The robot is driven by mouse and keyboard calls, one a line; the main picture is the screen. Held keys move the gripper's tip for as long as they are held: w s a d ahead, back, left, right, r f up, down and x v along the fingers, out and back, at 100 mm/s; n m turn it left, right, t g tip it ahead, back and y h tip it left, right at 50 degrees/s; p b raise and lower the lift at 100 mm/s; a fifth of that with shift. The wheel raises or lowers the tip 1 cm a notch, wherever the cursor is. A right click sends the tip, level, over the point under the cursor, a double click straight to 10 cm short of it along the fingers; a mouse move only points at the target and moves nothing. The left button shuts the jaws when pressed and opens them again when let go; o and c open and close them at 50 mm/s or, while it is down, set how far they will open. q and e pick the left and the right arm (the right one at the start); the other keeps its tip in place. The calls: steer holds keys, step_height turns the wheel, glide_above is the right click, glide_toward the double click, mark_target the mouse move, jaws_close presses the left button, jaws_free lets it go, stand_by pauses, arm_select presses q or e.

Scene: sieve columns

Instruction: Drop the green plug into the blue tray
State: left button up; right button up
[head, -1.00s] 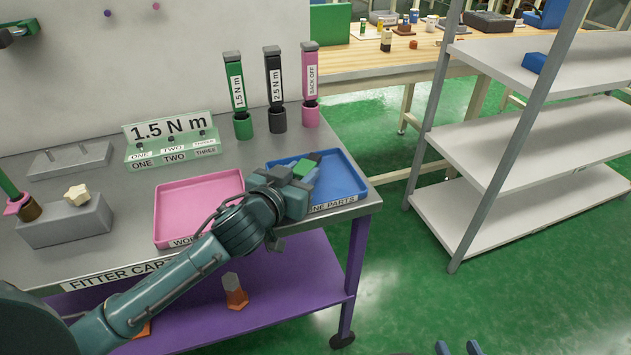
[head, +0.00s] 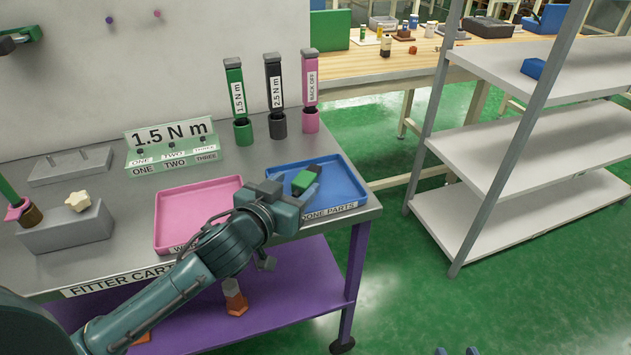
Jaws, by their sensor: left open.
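The green plug (head: 305,181) is a small green block at the blue tray (head: 345,179), which is labelled DONE PARTS. A dark piece (head: 317,169) shows at its far end. My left gripper (head: 289,191) is open over the tray's left side, with its jaws beside the plug's near end. The gripper hides part of the tray, and I cannot tell whether the plug touches the tray floor. Two blue tips at the bottom edge seem to be my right gripper (head: 456,352), mostly cut off.
A pink tray (head: 197,214) lies left of the blue one. Behind stand green, black and pink upright tools (head: 275,95) and a 1.5 N m sign (head: 170,140). A grey block (head: 66,229) is at the left. White shelves (head: 530,150) stand at the right.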

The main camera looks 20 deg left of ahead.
arm_select(q)
steer(key=v, duration=1)
arm_select(e)
steer(key=shift+w+a, duration=0.1)
steer(key=shift+w, duration=0.1)
steer(key=shift+s+f, duration=0.1)
steer(key=shift+s, duration=0.05)
